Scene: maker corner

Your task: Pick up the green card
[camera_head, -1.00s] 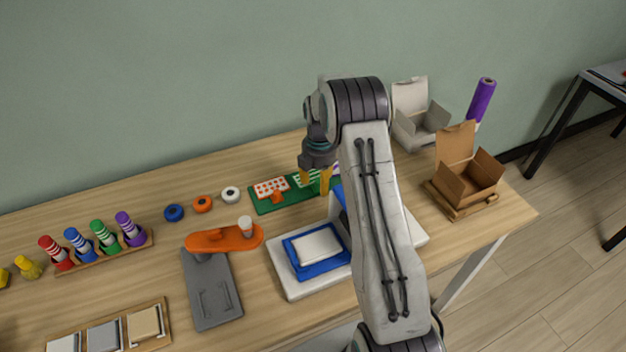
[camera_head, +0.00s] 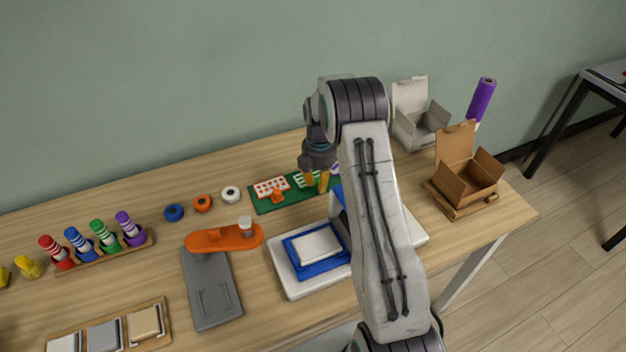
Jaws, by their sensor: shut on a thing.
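The green card (camera_head: 299,181), with a white pattern, is at the right part of the green mat (camera_head: 266,207).
A red-dotted white card (camera_head: 268,186) and a small orange piece (camera_head: 277,196) are just left. My arm hides part of a white base with a blue tray (camera_head: 297,262). An open cardboard box (camera_head: 467,180) stands to the right. Tape rolls (camera_head: 202,203) lie to the left.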

